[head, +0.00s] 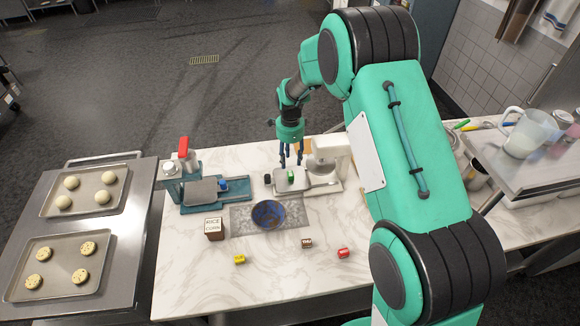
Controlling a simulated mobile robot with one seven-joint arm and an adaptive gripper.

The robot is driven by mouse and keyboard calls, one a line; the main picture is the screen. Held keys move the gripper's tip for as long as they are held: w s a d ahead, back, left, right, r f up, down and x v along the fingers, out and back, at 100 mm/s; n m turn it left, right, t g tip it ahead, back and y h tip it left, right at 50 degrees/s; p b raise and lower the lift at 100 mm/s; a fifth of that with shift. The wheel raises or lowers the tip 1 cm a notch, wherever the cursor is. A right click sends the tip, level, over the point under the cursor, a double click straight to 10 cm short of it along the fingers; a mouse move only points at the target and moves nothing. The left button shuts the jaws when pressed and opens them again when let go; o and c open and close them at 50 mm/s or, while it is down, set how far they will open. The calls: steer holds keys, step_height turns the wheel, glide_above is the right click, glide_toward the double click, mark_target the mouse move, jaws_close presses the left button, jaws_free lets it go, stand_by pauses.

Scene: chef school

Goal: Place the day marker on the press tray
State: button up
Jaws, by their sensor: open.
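My gripper (291,158) is open, fingers pointing down, at the back of the counter, above or just behind a small green block (291,175). I cannot tell whether the fingers touch it. The green block stands on a grey plate beside a white machine (328,160). Yellow (239,259), brown (306,243) and red (343,253) blocks lie in front. Their labels are too small to read, so I cannot tell which is the day marker.
A dark blue bowl (268,214) sits on a grey mat (239,222) mid-counter. A brown labelled box (214,228) stands left of it. Metal trays of dough and cookies are at far left. A clear jug (527,132) stands at right. The front counter is mostly free.

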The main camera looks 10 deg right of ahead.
steer(key=shift+r, duration=2.05)
steer(key=s+d+r+n+t, duration=0.15)
steer(key=s+r+n, duration=0.25)
steer(key=s+r, duration=0.8)
steer(key=s+d+r+n+t, duration=0.1)
steer(key=s+d+r+n, duration=0.45)
steer(key=r, duration=0.95)
steer(key=s+r+n+t, duration=0.1)
steer(key=s+r+n, duration=0.1)
steer(key=s, duration=1.1)
steer(key=s+r+n+t, duration=0.2)
steer(key=s+n, duration=0.3)
steer(key=s, duration=0.9)
steer(key=shift+a+r, duration=0.15)
steer(key=shift+r, duration=0.3)
steer(key=shift+n, duration=0.25)
